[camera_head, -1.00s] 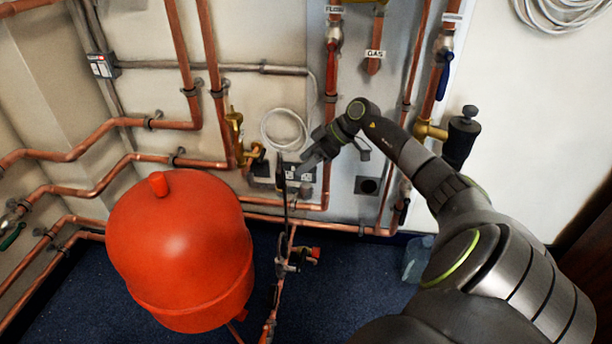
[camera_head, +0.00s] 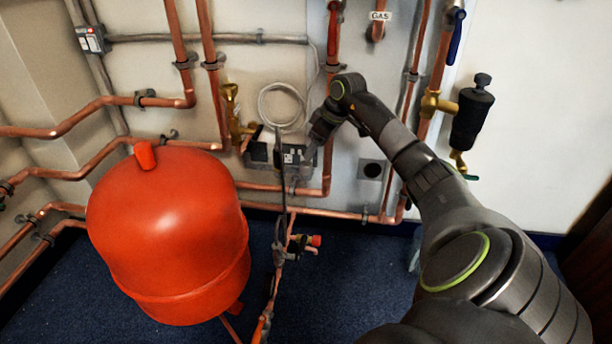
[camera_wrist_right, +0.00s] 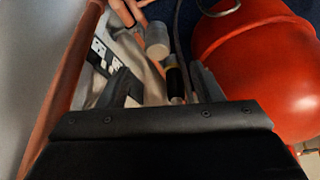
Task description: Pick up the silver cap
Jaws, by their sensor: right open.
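A short grey-silver cylinder (camera_wrist_right: 157,40), which looks like the silver cap, shows in the right wrist view beyond my fingertips. It sits at the end of a copper pipe. My right gripper (camera_wrist_right: 164,90) is open, with one dark finger on each side of the view and nothing held between them. The cylinder lies ahead of the gap, apart from both fingers. In the head view my right gripper (camera_head: 311,155) is in front of the wall by a grey socket box (camera_head: 297,157). I cannot make out the cap there. My left gripper is not in view.
A large red tank (camera_head: 170,235) stands left of my right arm, close to the gripper in the wrist view. A dark upright rod or hose (camera_head: 283,200) and a valve (camera_head: 300,243) stand in front of the wall. Copper pipes (camera_head: 207,90) run along it.

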